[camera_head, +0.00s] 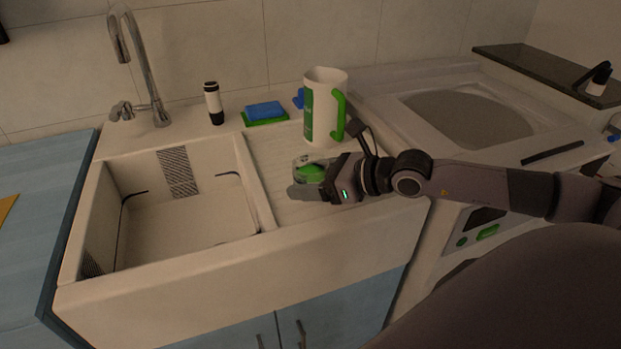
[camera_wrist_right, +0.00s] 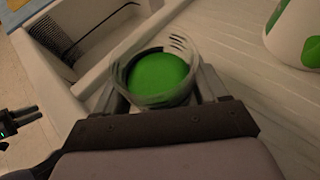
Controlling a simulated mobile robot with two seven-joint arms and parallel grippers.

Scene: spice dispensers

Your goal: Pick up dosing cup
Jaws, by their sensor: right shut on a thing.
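The dosing cup is a small clear cup (camera_wrist_right: 160,80) with green inside, seen from above in the right wrist view. It sits between the two fingers of my right gripper (camera_wrist_right: 158,98), which is shut on it. In the head view, the cup (camera_head: 311,172) shows as a green and clear shape at my right gripper (camera_head: 305,180), over the ribbed drainboard right of the sink. I cannot tell whether the cup touches the drainboard.
A white jug with a green handle (camera_head: 322,110) stands just behind the gripper. A blue and green sponge (camera_head: 266,111) and a black-and-white bottle (camera_head: 213,103) are at the back. The sink basin (camera_head: 190,222) is empty, left of the gripper.

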